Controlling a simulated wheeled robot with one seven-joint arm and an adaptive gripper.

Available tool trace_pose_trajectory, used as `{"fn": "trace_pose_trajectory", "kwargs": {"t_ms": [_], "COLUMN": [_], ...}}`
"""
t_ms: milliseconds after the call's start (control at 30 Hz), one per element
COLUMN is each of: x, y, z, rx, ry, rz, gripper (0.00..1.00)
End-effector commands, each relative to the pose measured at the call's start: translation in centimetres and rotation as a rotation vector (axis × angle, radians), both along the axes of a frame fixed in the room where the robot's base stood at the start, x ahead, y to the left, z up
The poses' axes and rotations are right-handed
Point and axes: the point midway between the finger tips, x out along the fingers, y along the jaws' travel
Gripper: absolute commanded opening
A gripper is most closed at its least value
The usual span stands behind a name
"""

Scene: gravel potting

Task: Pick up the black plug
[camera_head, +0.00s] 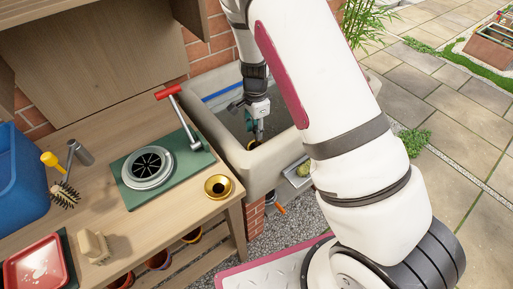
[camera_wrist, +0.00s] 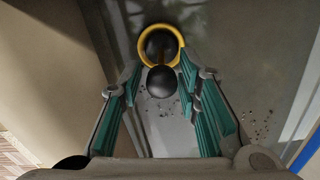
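The black plug shows in the wrist view as a round black knob (camera_wrist: 162,82), with a darker round black part behind it inside a yellow ring (camera_wrist: 178,38). The ring lies at the bottom of the stone sink (camera_head: 223,137). My gripper (camera_wrist: 162,78) has teal-padded fingers and reaches down into the sink. Its fingers are apart, one on each side of the knob, with a visible gap on both sides. In the head view my gripper (camera_head: 257,130) hides most of the plug.
The sink walls stand close around my gripper. Dark crumbs (camera_wrist: 255,122) lie on the sink floor. Left of the sink, a wooden bench (camera_head: 130,219) bears a green board (camera_head: 192,161) with a red-handled press (camera_head: 182,108), a brass cup (camera_head: 218,187), brushes and a blue bin (camera_head: 20,170).

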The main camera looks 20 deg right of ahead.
Motion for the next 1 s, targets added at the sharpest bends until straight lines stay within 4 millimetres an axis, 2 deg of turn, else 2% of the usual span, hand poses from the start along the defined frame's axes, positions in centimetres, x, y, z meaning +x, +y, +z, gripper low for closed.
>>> {"fn": "trace_pose_trajectory", "kwargs": {"t_ms": [233, 533, 833, 867, 1000], "x": [0.0, 0.2, 0.2, 0.2, 0.2], "y": [-0.1, -0.5, -0.5, -0.5, -0.5], "z": [-1.7, -5.7, -6.2, -6.2, -6.2], "rx": [0.000, 0.001, 0.000, 0.000, 0.000], "ry": [0.001, 0.002, 0.000, 0.000, 0.000], "rz": [0.000, 0.000, 0.001, 0.001, 0.001], "gripper": [0.31, 0.31, 0.31, 0.28, 0.00]}}
